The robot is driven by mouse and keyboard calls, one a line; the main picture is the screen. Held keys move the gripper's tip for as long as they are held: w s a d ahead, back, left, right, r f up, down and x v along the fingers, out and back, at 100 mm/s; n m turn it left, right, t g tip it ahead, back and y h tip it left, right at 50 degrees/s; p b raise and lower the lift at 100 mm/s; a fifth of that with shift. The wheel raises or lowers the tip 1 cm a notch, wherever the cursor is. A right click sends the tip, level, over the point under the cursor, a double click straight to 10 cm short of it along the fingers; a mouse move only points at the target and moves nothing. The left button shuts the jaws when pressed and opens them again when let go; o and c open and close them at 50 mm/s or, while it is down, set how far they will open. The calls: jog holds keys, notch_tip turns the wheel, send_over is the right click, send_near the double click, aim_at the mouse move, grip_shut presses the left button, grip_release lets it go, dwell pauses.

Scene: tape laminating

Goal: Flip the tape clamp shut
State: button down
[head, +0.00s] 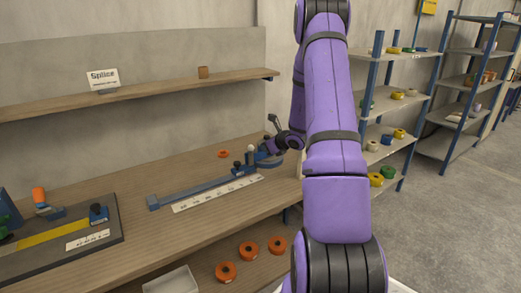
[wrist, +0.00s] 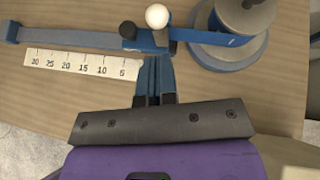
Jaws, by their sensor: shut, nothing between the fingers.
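A blue tape rail (wrist: 70,38) with a printed scale beside it runs across the wrist view and lies on the bench in the head view (head: 195,188). At its right end is the tape clamp (wrist: 149,40), a blue part with a white ball knob (wrist: 157,16) and a black knob (wrist: 127,30) near it. The white knob also shows in the head view (head: 250,149). My gripper (wrist: 154,60) is shut and empty, its blue fingers together just on the near side of the clamp, below the white knob in the picture. I cannot tell whether they touch it.
A round grey-blue spool base (wrist: 232,45) stands right of the clamp. An orange roll (head: 223,153) lies behind the rail. A dark board with a yellow strip (head: 55,237) is at the left. A shelf (head: 140,95) hangs above.

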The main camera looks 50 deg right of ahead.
jog(key=w+r+v, duration=0.1)
jog(key=v, duration=0.7)
jog(key=shift+d+r, duration=0.2)
jog(key=shift+r, duration=0.15)
jog(key=s+a+r+n+g+y, duration=0.1)
jog(key=a+r+n+y, duration=0.1)
jog(key=a+r+n, duration=0.55)
jog(key=a+r+n+g+y, duration=0.2)
jog(key=a+r+n, duration=0.15)
jog(key=a, duration=0.75)
jog(key=s+a+r+n+g+y, duration=0.1)
jog(key=a+r+n+y, duration=0.1)
jog(key=a+r+n, duration=0.6)
jog(key=s+a+r+n+g+h, duration=0.2)
jog(key=s+a+n+g, duration=0.1)
jog(key=s+a+n, duration=0.65)
jog(key=s+a+r+n+h, duration=0.2)
jog(key=s+n, duration=0.5)
jog(key=s, duration=0.5)
jog(key=shift+a+t+h, duration=0.3)
jog(key=shift+a+h, duration=0.6)
jog(key=shift+s, duration=0.1)
